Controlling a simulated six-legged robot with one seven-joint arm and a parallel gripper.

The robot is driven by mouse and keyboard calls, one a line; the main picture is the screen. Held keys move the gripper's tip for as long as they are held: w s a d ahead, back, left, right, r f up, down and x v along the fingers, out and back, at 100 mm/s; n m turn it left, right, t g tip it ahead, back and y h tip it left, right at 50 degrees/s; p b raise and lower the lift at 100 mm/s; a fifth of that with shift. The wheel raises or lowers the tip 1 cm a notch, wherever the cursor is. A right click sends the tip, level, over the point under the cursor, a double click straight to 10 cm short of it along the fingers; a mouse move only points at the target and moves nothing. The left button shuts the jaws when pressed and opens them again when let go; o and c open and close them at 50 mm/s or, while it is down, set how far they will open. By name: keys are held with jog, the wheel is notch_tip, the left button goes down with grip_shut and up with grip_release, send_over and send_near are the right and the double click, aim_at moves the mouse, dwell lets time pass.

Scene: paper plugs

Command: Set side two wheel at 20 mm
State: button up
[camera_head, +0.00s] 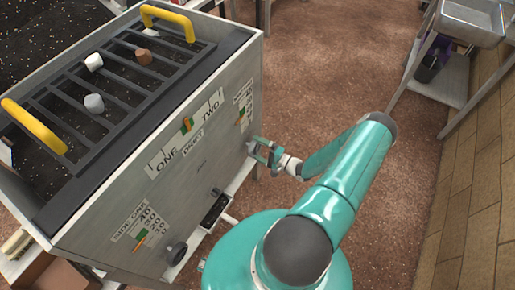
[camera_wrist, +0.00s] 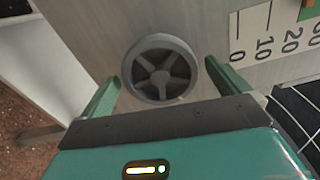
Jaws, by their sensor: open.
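The side two wheel (camera_wrist: 160,72), a grey five-spoked handwheel, faces me on the box wall in the wrist view. My gripper (camera_head: 264,150) is open at the box's right end in the head view. Its green fingers stand to the left and right of the wheel in the wrist view, with gaps showing; depth is hard to judge. The side two scale (camera_wrist: 275,38) reads 0, 10, 20 and on, right of the wheel. An orange and green pointer (camera_wrist: 309,11) is cut off at the top right corner, near the 20 to 30 marks. The scale is small in the head view (camera_head: 243,105).
The grey box (camera_head: 200,175) has a slotted black top with yellow handles (camera_head: 34,126) and several paper plugs (camera_head: 94,103). A side one scale (camera_head: 142,222) and wheel (camera_head: 177,253) are at its near end. A metal sink (camera_head: 470,20) stands far right. The brown floor between is clear.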

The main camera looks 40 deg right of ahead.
aim_at(257, 148)
jog(key=c, duration=1)
jog(key=m, duration=0.3)
jog(key=shift+m, duration=0.4)
jog(key=o, duration=1)
jog(key=shift+s, duration=0.15)
jog(key=shift+v, duration=1.9)
jog(key=shift+s, duration=0.1)
